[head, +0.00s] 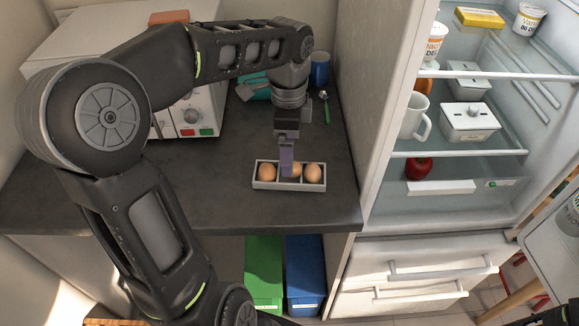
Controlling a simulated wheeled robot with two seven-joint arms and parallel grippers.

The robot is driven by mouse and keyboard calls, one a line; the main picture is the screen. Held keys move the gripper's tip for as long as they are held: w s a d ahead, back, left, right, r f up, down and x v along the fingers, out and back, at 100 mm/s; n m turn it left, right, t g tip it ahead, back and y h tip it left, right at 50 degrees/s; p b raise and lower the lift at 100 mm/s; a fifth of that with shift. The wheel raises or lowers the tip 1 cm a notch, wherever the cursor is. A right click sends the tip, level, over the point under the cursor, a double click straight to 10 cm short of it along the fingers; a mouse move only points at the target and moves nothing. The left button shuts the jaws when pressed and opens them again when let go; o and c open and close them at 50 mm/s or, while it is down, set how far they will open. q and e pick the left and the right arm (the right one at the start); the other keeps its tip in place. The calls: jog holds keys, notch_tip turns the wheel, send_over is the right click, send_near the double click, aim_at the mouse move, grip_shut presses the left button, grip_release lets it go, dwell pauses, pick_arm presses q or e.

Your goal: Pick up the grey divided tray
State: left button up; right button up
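The grey divided tray (288,187) sits on the dark counter near its front edge. It holds three brown eggs: one left (267,172), one middle (292,171) and one right (313,173). My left gripper (287,170) points down at the tray's middle, its finger overlapping the middle egg and the back rim in the picture. Its fingers line up with each other, so I cannot tell their opening or whether they touch the tray. My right gripper is not in view.
A white appliance (203,108) stands on the counter at left. A blue mug (320,68), a green-handled spoon (326,108) and a teal item (246,92) lie behind the tray. A wall panel (372,100) and open fridge (470,205) are right. Green (264,270) and blue (305,270) boxes stand below.

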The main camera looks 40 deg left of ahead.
aim_at(280, 183)
pick_arm(q)
jog(key=shift+f, duration=1.3)
jog(key=shift+f, duration=0.1)
notch_tip(280, 183, down, 5)
jog(key=shift+w+d+f+p, duration=0.1)
jog(key=shift+p, duration=0.55)
jog(key=shift+c, duration=0.3)
jog(key=c, duration=1.4)
jog(key=shift+r, duration=0.25)
